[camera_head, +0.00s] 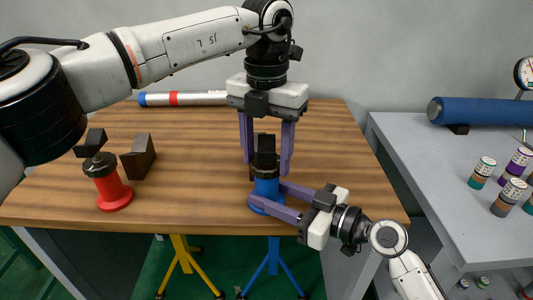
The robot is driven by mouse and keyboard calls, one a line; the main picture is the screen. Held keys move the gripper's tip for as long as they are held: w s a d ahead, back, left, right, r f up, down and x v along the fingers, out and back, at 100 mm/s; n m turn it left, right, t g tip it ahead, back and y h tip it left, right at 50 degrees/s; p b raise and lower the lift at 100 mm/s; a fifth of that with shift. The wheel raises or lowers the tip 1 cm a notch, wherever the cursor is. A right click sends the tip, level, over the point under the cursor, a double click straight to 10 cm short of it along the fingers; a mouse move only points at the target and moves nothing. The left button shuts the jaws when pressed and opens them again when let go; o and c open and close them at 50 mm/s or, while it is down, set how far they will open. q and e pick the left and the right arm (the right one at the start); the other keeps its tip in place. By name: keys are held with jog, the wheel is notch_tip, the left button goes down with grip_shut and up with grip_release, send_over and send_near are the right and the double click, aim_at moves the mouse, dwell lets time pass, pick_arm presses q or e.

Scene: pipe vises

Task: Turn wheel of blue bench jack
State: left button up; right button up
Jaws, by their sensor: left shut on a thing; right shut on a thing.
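The blue bench jack (267,187) stands upright near the front edge of the wooden table. It has a blue body, a black ring-like wheel (266,171) and a dark upright head (266,146). My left gripper (267,166) points straight down, its purple fingers on either side of the jack's dark upper part, shut on it; whether they touch the wheel or the head is hard to tell. My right gripper (267,195) comes in low from the right. Its purple fingers are shut on the blue body near the tabletop, and they hide part of the base.
A red jack (112,191) and a dark block (139,157) stand to the left. A white pipe with red and blue bands (200,98) lies at the back. A grey bench (420,150) at right bears a blue pipe (482,112) and several small cans. Table space left of the blue jack is clear.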

pick_arm(q)
jog(key=n, duration=0.4)
jog(key=o, duration=1.1)
jog(key=shift+r, duration=0.1)
notch_tip(320, 180, up, 12)
jog(key=shift+f, duration=0.1)
